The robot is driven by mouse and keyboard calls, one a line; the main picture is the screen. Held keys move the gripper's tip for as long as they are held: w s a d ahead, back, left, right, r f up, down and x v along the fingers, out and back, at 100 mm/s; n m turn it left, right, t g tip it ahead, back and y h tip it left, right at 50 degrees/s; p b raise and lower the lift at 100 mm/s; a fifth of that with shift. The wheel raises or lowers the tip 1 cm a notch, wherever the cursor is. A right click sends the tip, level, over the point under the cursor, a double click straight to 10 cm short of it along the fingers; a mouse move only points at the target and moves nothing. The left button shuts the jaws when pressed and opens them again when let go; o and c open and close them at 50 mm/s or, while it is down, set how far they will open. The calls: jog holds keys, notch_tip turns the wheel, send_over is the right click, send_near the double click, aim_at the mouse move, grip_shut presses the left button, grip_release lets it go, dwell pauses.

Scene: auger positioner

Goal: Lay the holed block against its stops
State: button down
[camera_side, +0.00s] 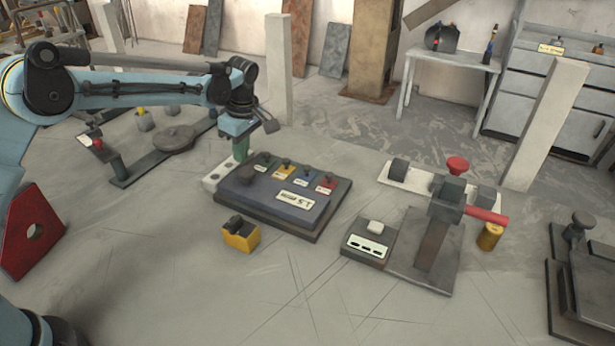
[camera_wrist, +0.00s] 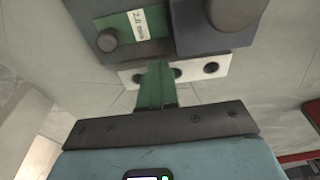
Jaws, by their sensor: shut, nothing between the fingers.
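My gripper (camera_side: 240,157) has green fingers pressed together, pointing down at the panel's left end. In the wrist view, the fingers (camera_wrist: 158,68) overlap a pale strip with dark holes (camera_wrist: 186,72). This strip (camera_side: 213,177) lies along the panel's left edge in the side view; I cannot tell whether the fingers touch it. A small yellow block with a dark top (camera_side: 240,237) sits on the floor in front of the panel. I cannot tell which piece is the holed block. At the right, a fixture has a pale plate (camera_side: 418,177) with dark blocks that may be stops.
The dark panel (camera_side: 262,207) carries several small colored labeled pieces. The fixture has a red knob (camera_side: 457,164) and red handle (camera_side: 487,214). The front floor is clear.

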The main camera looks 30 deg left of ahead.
aim_at(228, 159)
jog(key=a, duration=0.4)
jog(key=shift+a+f, duration=0.15)
jog(key=shift+f, duration=0.7)
